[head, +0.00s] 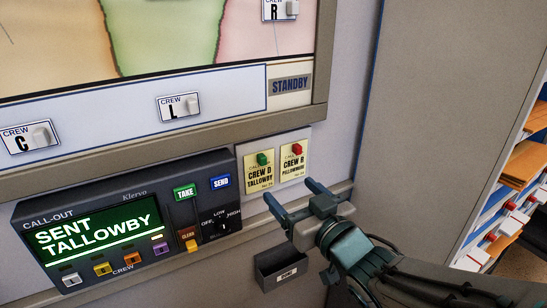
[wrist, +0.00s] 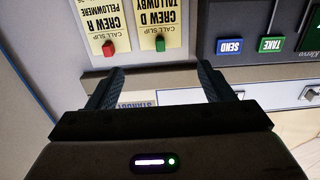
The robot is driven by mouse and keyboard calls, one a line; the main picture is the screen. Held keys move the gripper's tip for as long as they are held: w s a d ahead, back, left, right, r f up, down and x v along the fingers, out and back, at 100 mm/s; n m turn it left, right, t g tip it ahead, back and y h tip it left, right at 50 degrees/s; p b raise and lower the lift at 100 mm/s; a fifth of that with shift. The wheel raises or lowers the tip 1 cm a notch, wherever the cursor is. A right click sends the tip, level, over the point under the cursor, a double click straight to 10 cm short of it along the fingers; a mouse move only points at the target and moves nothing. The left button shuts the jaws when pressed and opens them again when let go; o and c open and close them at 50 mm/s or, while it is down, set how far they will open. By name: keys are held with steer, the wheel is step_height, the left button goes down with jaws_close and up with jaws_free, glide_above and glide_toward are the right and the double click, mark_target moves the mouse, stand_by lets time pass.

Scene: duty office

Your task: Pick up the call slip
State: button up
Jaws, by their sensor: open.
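Two yellow call slips are pinned side by side on a pale board on the wall. The left one, the CREW D TALLOWBY slip (head: 259,178), has a green tab; the right one, the CREW R slip (head: 292,168), has a red tab. In the wrist view they appear upside down, the CREW D slip (wrist: 158,18) right of the CREW R slip (wrist: 106,28). My gripper (head: 290,191) is open and empty, just below and in front of the slips. In the wrist view its fingers (wrist: 160,80) point towards the slips, with a gap between.
A call-out console (head: 130,215) left of the slips shows SENT TALLOWBY. A small dark labelled holder (head: 283,268) is on the wall below my gripper. A map board (head: 160,50) with crew tags hangs above. Shelves with folders (head: 520,165) stand at the right.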

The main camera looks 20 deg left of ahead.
mark_target(264, 161)
steer(key=p+x, duration=0.1)
steer(key=x, duration=0.5)
steer(key=shift+w+a+p, duration=0.1)
steer(key=shift+p, duration=0.3)
steer(key=shift+w+a+r, duration=0.25)
steer(key=shift+a, duration=0.1)
steer(key=p+x, duration=0.2)
steer(key=x, duration=0.1)
steer(key=shift+w+a+r, duration=0.1)
steer(key=shift+a+r, duration=0.05)
steer(key=shift+r, duration=0.15)
steer(key=shift+w+a, duration=0.4)
steer(key=shift+a, duration=0.05)
steer(key=c, duration=0.8)
